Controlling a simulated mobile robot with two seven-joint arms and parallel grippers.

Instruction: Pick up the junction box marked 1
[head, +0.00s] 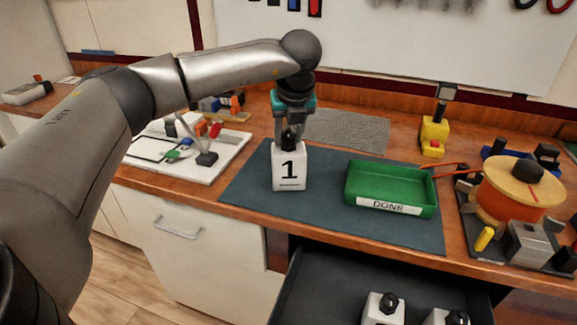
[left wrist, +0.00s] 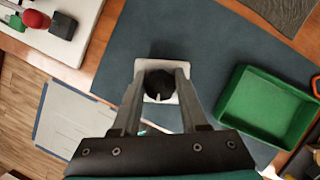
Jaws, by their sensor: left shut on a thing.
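The junction box marked 1 (head: 289,172) is a white box with a black knob on top, at the left part of the dark mat. In the left wrist view its white top (left wrist: 143,69) and black knob (left wrist: 159,84) show between the fingers. My left gripper (head: 290,140) points down over the box and is shut on its knob; the same gripper shows in the left wrist view (left wrist: 160,88). The box is upright. I cannot tell whether its base touches the mat. My right gripper is not in view.
A green tray labelled DONE (head: 390,206) stands right of the box on the dark mat (head: 240,190). An open drawer (head: 330,285) below holds other white boxes (head: 384,309). A white board with parts (head: 226,146) lies left; a spool (head: 508,190) stands right.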

